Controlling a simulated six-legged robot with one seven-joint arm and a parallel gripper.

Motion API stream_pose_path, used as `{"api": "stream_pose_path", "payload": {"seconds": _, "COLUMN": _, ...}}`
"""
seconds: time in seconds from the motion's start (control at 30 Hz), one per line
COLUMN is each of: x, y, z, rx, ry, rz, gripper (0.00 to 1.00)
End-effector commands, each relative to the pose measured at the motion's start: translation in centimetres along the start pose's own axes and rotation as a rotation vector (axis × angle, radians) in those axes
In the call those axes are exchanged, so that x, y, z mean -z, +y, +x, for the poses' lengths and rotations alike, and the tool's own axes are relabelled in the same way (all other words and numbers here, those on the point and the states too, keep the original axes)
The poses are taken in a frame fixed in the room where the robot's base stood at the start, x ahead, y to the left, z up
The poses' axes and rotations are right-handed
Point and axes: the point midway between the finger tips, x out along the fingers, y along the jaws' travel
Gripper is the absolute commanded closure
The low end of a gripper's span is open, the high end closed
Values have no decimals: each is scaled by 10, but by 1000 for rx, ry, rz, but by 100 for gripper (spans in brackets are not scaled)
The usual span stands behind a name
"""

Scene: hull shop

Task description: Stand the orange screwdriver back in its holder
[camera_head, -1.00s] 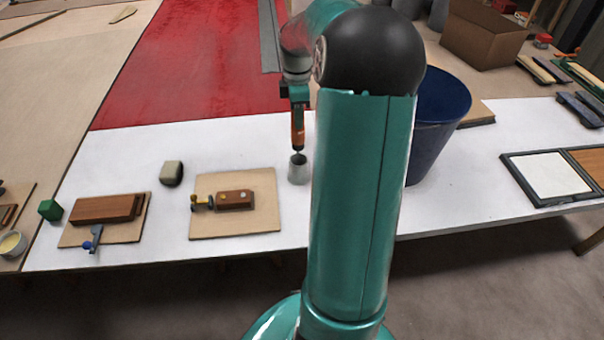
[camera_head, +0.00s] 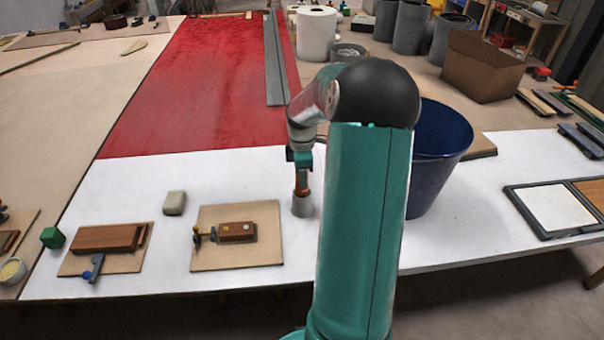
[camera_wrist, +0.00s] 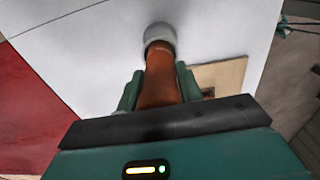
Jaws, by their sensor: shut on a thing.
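The orange screwdriver (camera_head: 302,182) is upright in my gripper (camera_head: 302,166). Its orange handle (camera_wrist: 159,80) fills the space between the two green fingers in the wrist view, and my gripper is shut on it. The holder, a small pale grey cup (camera_head: 302,206), stands on the white table right of the tan board. The lower end of the screwdriver is inside the cup, and its shaft is hidden there. The cup's rim (camera_wrist: 159,32) shows around the handle's far end in the wrist view. I cannot tell whether the screwdriver touches the bottom.
A dark blue bucket (camera_head: 437,165) stands right of my arm. White table surface (camera_head: 240,178) behind the cup is clear.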

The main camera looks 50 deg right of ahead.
Motion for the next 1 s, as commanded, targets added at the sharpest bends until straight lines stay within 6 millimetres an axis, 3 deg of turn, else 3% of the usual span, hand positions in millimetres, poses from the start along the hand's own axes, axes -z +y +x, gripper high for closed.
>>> {"api": "stream_pose_path", "payload": {"seconds": 0.37, "x": 0, "y": 0, "z": 9, "rx": 0, "ry": 0, "rz": 0, "gripper": 87}}
{"api": "stream_pose_path", "payload": {"seconds": 0.4, "x": 0, "y": 0, "z": 10, "rx": 1, "ry": 0, "rz": 0, "gripper": 60}}
{"api": "stream_pose_path", "payload": {"seconds": 0.5, "x": 0, "y": 0, "z": 10, "rx": 0, "ry": 0, "rz": 1, "gripper": 42}}
{"api": "stream_pose_path", "payload": {"seconds": 0.83, "x": 0, "y": 0, "z": 7, "rx": -1, "ry": 0, "rz": 1, "gripper": 42}}
{"api": "stream_pose_path", "payload": {"seconds": 1.0, "x": 0, "y": 1, "z": -13, "rx": -4, "ry": -2, "rz": 1, "gripper": 42}}
